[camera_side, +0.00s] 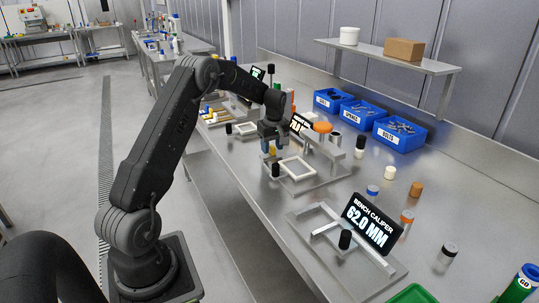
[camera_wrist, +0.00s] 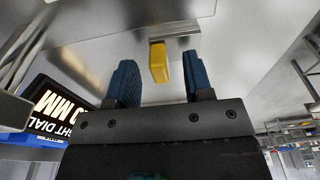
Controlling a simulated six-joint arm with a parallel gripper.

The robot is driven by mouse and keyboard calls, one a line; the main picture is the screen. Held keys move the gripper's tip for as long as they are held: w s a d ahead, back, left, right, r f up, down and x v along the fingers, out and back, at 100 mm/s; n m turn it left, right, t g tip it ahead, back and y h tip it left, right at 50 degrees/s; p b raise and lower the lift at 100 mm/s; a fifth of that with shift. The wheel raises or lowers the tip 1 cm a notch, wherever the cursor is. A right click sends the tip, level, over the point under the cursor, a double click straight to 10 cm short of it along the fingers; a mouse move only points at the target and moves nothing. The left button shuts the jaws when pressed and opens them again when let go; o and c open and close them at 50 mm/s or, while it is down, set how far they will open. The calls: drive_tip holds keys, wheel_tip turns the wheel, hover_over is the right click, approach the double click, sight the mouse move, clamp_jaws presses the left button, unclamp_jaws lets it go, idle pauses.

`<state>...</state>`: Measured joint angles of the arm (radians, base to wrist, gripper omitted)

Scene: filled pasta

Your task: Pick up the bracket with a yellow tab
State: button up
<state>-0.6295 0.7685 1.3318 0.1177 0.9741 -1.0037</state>
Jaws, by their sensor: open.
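My gripper (camera_side: 270,142) is over the bench in the side view, close above a fixture plate. In the wrist view my gripper (camera_wrist: 160,68) is open, with a blue ribbed finger pad on each side. The yellow tab (camera_wrist: 159,62) shows in the gap between the fingertips, nearer the left one. Nothing visibly touches it. The grey metal bracket (camera_wrist: 178,33) extends beyond the tab, mostly to the right. In the side view a small yellow spot below the gripper may be the tab; the bracket is largely hidden there.
A pale square frame (camera_side: 297,169) and a black knob (camera_side: 276,170) are close beside the gripper. An orange-topped stand (camera_side: 322,128) is just right. A bench caliper display (camera_side: 370,222) stands nearer the camera. Blue bins (camera_side: 400,134) line the back. The bench front edge is fairly clear.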

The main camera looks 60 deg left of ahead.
sight(272, 146)
drive_tip(key=shift+f, duration=0.35)
drive_tip(key=shift+c, duration=0.2)
clamp_jaws()
drive_tip(key=shift+r, duration=0.15)
drive_tip(key=shift+r, duration=0.6)
wheel_tip(272, 146, up, 3)
drive_tip(key=shift+f, duration=0.15)
drive_tip(key=s+a+r, duration=0.5)
drive_tip(key=s+r, duration=0.2)
drive_tip(key=s, duration=0.3)
drive_tip(key=shift+s, duration=0.25)
